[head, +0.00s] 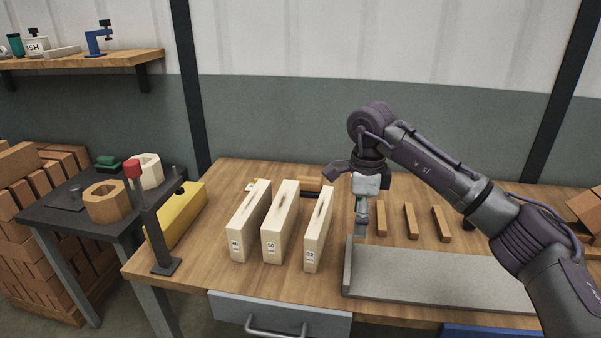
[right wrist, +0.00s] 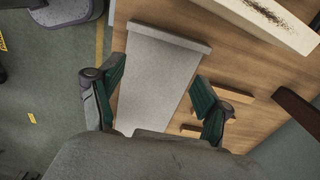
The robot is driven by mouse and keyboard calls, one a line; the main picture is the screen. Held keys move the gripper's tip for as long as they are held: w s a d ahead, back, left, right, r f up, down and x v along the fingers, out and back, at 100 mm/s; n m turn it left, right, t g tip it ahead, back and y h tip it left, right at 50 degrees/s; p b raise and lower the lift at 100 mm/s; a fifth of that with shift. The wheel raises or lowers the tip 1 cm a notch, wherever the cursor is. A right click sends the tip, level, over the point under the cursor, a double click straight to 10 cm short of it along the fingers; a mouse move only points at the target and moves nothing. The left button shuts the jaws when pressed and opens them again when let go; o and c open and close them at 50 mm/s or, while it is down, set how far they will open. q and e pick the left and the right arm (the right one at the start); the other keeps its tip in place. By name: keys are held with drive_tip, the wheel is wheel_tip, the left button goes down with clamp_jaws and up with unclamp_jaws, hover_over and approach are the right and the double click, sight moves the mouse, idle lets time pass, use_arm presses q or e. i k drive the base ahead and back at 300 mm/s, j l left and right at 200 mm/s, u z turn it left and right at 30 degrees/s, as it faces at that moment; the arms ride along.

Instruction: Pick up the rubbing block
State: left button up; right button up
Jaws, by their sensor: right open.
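Three upright cream blocks with dark streaks on top and number labels stand in a row on the wooden bench: the left (head: 248,222), the middle (head: 279,223) and the right (head: 317,232). I cannot tell for certain which thing is the rubbing block. A grey slab (head: 430,278) with a raised lip lies right of them. My right gripper (head: 362,228) points down near the slab's left end, right of the blocks. In the right wrist view its two fingers (right wrist: 159,69) are apart and empty, with the slab below; a cream block (right wrist: 268,22) shows at the upper right. My left gripper is out of view.
Several small brown strips (head: 410,220) lie behind the slab. A yellow block (head: 177,218) and a dark post with a red top (head: 148,225) stand at the bench's left end. A dark side table (head: 65,212) holds two ring-shaped pieces. Stacked bricks stand far left.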

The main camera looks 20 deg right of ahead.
sight(310, 187)
drive_tip(key=i, duration=1.25)
